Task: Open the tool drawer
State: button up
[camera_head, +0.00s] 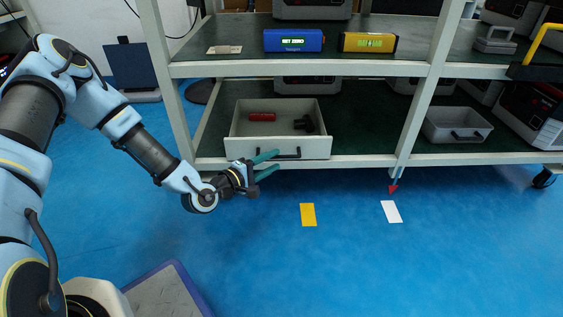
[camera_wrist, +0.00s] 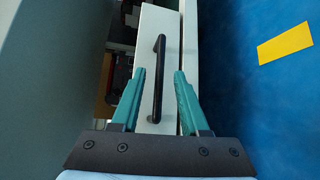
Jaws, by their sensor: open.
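The tool drawer (camera_head: 240,146) is a light grey open-topped box on the lower shelf of the rack, with a red cylinder (camera_head: 262,117) and a dark tool (camera_head: 305,124) inside. Its black handle (camera_head: 288,156) is on the front face; the handle also shows in the wrist view (camera_wrist: 158,78). My gripper (camera_head: 272,164) has teal fingers and is at the left part of the handle. In the wrist view the open fingers (camera_wrist: 160,72) stand on either side of the lower part of the handle. I cannot tell whether they touch it.
A second grey drawer (camera_head: 456,125) sits at right on the lower shelf. A blue box (camera_head: 293,40) and a yellow box (camera_head: 368,42) stand on the upper shelf. A rack post (camera_head: 420,95) stands right of the drawer.

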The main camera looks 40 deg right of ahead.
aim_at(281, 157)
jog(key=shift+w+d+f+b, duration=0.15)
jog(key=shift+d+b, duration=0.15)
jog(key=shift+d, duration=0.75)
jog(key=shift+w+d+f+b, duration=0.1)
jog(key=shift+d+b, duration=0.15)
jog(key=shift+d, duration=0.75)
jog(key=shift+c, duration=0.2)
grip_shut()
